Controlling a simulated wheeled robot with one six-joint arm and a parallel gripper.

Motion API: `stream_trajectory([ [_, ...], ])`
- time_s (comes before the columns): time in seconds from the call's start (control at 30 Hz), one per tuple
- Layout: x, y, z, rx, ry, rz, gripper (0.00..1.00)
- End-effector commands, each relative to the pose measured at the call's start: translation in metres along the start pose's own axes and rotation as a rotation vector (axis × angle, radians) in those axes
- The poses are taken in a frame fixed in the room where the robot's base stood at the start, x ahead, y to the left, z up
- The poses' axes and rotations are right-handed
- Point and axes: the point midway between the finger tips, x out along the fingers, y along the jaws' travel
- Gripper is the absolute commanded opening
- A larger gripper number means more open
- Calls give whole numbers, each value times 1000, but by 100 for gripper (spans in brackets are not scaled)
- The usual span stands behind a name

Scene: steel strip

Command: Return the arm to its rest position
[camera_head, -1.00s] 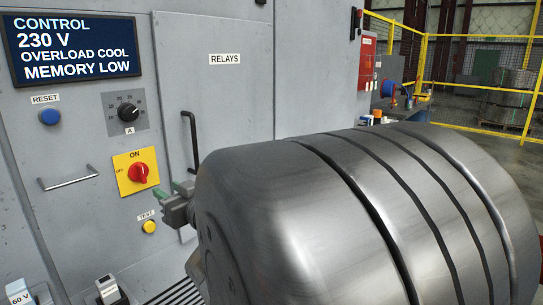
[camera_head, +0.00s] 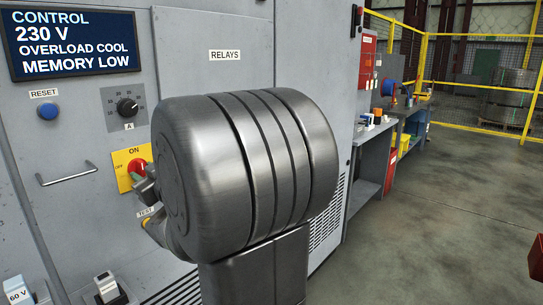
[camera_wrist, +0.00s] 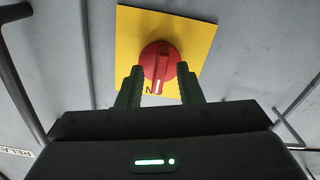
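The red rotary switch (camera_head: 137,166) sits on a yellow plate (camera_head: 121,158) marked ON and OFF, on the grey cabinet. In the wrist view the red knob (camera_wrist: 158,64) appears beyond and between my fingertips, its white mark pointing towards the partly hidden ON lettering. My gripper (camera_wrist: 160,72) is open, its two dark green fingers apart with nothing held. In the head view my gripper (camera_head: 143,187) is in front of the switch's lower right and hides part of it. Whether a finger touches the knob cannot be told.
The cabinet carries a display (camera_head: 72,45), a blue RESET button (camera_head: 48,111), a black dial (camera_head: 127,107) and a metal handle (camera_head: 68,174). The yellow TEST button (camera_head: 146,222) is partly hidden by my arm. Open floor (camera_head: 440,210) lies to the right, with a workbench (camera_head: 372,160) behind.

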Motion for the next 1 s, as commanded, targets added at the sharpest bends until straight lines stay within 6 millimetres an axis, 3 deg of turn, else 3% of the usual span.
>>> stream_trajectory([
  [0.6, 0, 0, 1, -513, 1, 1, 33],
  [1.0, 0, 0, 0, -589, 0, 0, 33],
])
